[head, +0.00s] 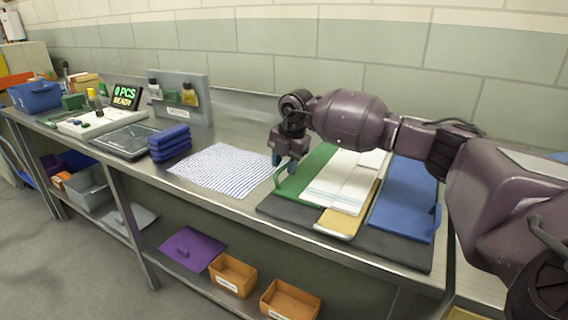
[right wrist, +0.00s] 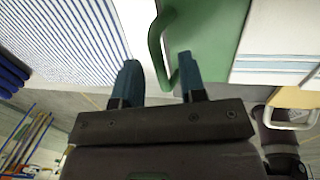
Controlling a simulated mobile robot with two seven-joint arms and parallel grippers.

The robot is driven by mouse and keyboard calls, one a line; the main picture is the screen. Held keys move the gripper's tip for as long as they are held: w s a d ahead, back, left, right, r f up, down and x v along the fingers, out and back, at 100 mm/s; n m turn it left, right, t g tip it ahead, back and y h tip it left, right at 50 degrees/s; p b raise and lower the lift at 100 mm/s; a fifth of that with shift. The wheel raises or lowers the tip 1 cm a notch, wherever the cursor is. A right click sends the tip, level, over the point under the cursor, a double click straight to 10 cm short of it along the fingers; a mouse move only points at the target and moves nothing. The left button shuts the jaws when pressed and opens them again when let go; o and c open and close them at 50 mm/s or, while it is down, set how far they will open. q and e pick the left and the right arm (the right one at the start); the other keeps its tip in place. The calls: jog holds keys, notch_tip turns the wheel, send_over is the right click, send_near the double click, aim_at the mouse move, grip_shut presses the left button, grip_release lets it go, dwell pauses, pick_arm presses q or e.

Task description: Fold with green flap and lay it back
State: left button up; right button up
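The folding board (head: 275,208) lies on the bench with a green flap (head: 310,168) on its left, a tan flap (head: 336,223) in the middle and a blue flap (head: 405,200) on its right. The green flap looks flat. A folded white garment with stripes (head: 342,185) lies over the middle. My right gripper (head: 286,163) is at the green flap's left edge. In the right wrist view its two blue fingers (right wrist: 160,78) are apart, with the green handle (right wrist: 157,42) between them; I cannot tell whether they touch it. My left gripper is out of view.
A blue-striped cloth (head: 218,168) lies flat left of the board. Folded blue items (head: 169,143) are stacked farther left, near a grey rack with bottles (head: 180,98). Orange bins (head: 233,275) and a purple sheet (head: 192,249) are on the lower shelf.

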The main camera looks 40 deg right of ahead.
grip_shut()
dwell(0.3)
